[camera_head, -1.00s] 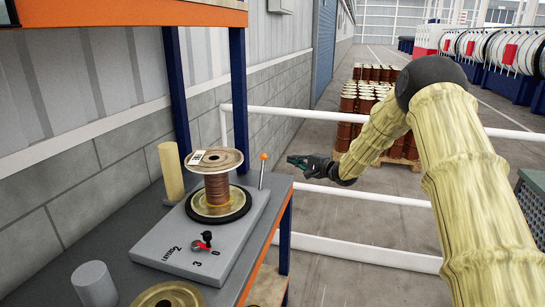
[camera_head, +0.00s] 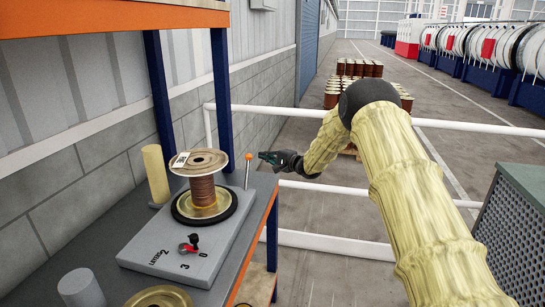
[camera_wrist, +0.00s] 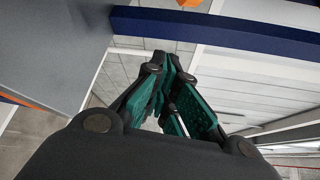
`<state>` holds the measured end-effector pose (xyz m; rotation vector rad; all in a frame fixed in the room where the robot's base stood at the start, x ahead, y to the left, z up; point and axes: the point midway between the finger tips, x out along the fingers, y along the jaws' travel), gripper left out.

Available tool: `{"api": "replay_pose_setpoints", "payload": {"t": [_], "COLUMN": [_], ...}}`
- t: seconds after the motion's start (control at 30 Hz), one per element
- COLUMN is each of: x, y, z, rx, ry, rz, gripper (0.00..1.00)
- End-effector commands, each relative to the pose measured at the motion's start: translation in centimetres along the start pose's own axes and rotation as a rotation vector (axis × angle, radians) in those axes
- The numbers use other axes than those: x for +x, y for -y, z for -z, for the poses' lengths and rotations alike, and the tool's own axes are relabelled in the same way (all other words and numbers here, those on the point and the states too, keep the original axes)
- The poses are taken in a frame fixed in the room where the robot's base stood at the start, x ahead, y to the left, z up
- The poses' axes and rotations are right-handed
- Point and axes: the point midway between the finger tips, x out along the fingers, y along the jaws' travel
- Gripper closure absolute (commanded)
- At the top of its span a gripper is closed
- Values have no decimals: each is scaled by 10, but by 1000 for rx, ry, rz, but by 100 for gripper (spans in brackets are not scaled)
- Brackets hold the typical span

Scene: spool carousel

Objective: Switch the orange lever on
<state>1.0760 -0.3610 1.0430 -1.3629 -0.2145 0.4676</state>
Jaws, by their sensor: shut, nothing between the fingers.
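The orange lever (camera_head: 249,157) is a thin metal rod with an orange ball on top. It stands upright at the far right corner of the grey carousel base (camera_head: 160,243), behind the copper spool (camera_head: 201,187). My gripper (camera_head: 263,156) is shut and empty. In the head view its tips are just right of the orange ball; I cannot tell whether they touch it. In the wrist view my gripper (camera_wrist: 166,62) shows its green-padded fingers together, and part of an orange thing shows at the top edge.
A red and black knob (camera_head: 190,244) sits at the front of the base. A beige cylinder (camera_head: 155,173) stands behind left, a grey cylinder (camera_head: 80,288) at the front left. A blue post (camera_head: 221,95) rises behind the lever. White rails (camera_head: 340,246) run beyond the bench.

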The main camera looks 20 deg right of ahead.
Motion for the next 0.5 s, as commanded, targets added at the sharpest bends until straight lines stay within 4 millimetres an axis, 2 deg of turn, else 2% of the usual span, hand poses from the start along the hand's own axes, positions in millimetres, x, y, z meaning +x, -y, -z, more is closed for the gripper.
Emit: {"api": "replay_pose_setpoints", "payload": {"t": [0.27,0.5], "x": [19,12], "y": [1,2], "z": [0,-18], "rx": [0,2], "ry": [0,0], "rz": [0,-1], "gripper": [100,100]}}
